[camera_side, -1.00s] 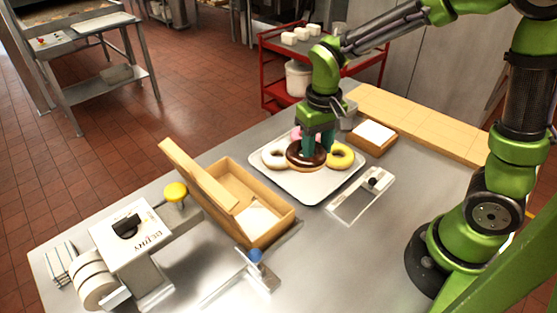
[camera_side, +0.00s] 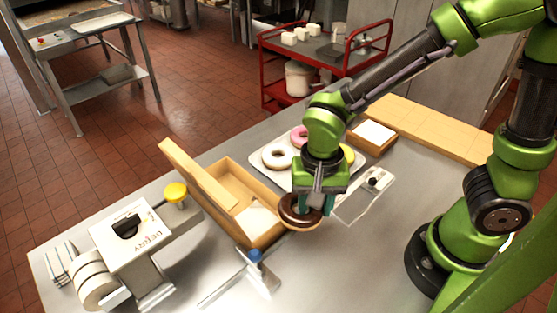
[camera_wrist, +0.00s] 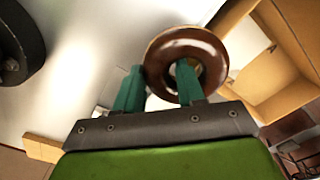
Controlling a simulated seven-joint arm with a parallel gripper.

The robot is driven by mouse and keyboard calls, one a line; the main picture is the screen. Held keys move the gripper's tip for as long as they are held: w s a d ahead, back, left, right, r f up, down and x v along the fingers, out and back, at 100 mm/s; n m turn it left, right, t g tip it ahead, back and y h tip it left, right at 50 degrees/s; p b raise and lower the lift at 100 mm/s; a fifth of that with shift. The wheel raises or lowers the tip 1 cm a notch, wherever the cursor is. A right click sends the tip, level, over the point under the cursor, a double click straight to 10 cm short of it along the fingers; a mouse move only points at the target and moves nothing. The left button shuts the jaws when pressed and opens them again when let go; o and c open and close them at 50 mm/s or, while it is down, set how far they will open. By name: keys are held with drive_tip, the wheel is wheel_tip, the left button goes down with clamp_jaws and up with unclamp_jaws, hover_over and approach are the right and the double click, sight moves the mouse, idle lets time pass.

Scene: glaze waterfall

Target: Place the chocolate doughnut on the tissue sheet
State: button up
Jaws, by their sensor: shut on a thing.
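The chocolate doughnut (camera_side: 288,209) has dark glaze over a tan base. My gripper (camera_side: 315,203) is shut on its ring wall, and in the wrist view (camera_wrist: 160,76) one green finger passes into the hole of the doughnut (camera_wrist: 213,60) with the other outside it. The doughnut hangs beside the near right corner of the open wooden box (camera_side: 283,208). A white sheet (camera_side: 258,219), which looks like the tissue sheet, lies inside the box at its near end. The gripper and doughnut are to the right of this sheet.
The tray (camera_side: 257,160) behind my gripper holds a white doughnut (camera_side: 279,156), a pink one (camera_side: 298,135) and a mostly hidden yellow one (camera_side: 348,154). The box lid (camera_side: 196,172) stands tilted open. A scale (camera_side: 130,240) and a blue-knobbed tool (camera_side: 255,257) stand nearby.

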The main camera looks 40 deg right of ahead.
drive_tip(key=w+a, duration=0.1)
drive_tip(key=w, duration=0.1)
drive_tip(key=w+a, duration=0.2)
drive_tip(key=w, duration=0.1)
drive_tip(key=w+a+f, duration=0.1)
drive_tip(key=w, duration=0.2)
drive_tip(key=shift+w+a, duration=0.1)
drive_tip(key=shift+a, duration=0.15)
drive_tip(key=shift+w+a+f, duration=0.1)
drive_tip(key=shift+f, duration=0.75)
drive_tip(key=shift+w+a+f, duration=0.1)
drive_tip(key=shift+f, duration=0.75)
drive_tip(key=shift+d+f, duration=0.1)
drive_tip(key=shift+f, duration=0.5)
drive_tip(key=o, duration=0.8)
drive_tip(key=shift+c, duration=0.2)
